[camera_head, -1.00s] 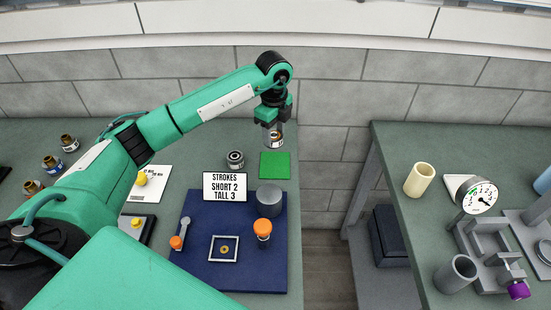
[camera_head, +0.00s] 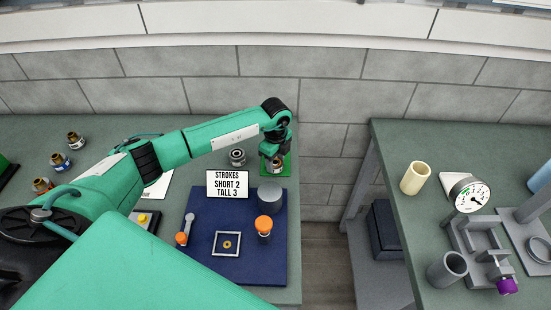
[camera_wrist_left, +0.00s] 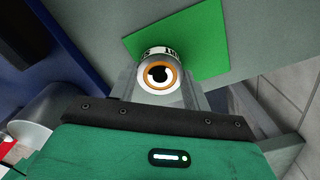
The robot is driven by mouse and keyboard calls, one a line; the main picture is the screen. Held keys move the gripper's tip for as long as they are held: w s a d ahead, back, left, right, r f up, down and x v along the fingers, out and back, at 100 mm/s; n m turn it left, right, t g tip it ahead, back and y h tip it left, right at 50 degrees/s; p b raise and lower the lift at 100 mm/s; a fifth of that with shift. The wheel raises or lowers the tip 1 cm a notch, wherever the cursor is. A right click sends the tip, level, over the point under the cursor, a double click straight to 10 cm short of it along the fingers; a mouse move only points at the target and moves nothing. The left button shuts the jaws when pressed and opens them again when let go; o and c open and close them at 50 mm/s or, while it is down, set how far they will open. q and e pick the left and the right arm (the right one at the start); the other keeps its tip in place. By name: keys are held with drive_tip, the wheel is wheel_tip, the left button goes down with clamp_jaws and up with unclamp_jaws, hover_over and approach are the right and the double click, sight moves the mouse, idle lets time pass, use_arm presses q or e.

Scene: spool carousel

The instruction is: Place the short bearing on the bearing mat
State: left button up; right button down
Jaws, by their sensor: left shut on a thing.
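The short bearing, a small cylinder with a bronze ring and a white label, is between the fingers of my left gripper (camera_head: 276,163). It shows end-on in the left wrist view (camera_wrist_left: 158,72). My left gripper is shut on it over the bearing mat, a flat green square (camera_head: 288,171). The mat also shows beyond the bearing in the left wrist view (camera_wrist_left: 208,38). The arm and fingers hide part of the mat. I cannot tell whether the bearing's underside touches it. My right gripper is not in view.
A grey ringed bearing (camera_head: 237,157) stands left of the mat. A strokes sign (camera_head: 228,184) and a navy mat (camera_head: 201,263) with a grey cylinder (camera_head: 270,198) and orange-topped parts lie nearer. A gap separates the right bench (camera_head: 408,140).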

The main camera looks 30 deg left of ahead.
sight(276, 162)
use_arm(q)
drive_tip(key=shift+f, duration=0.2)
drive_tip(key=o, duration=1.2)
drive_tip(key=shift+c, duration=0.2)
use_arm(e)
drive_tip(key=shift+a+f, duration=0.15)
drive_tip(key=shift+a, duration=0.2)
use_arm(q)
drive_tip(key=shift+r, duration=0.1)
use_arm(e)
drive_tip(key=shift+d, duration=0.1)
use_arm(q)
drive_tip(key=shift+r, duration=0.25)
wheel_tip(276, 162, up, 12)
drive_tip(key=b, duration=0.4)
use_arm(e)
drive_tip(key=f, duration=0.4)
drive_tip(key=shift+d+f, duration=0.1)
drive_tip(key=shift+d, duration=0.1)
use_arm(q)
drive_tip(key=shift+f, duration=0.1)
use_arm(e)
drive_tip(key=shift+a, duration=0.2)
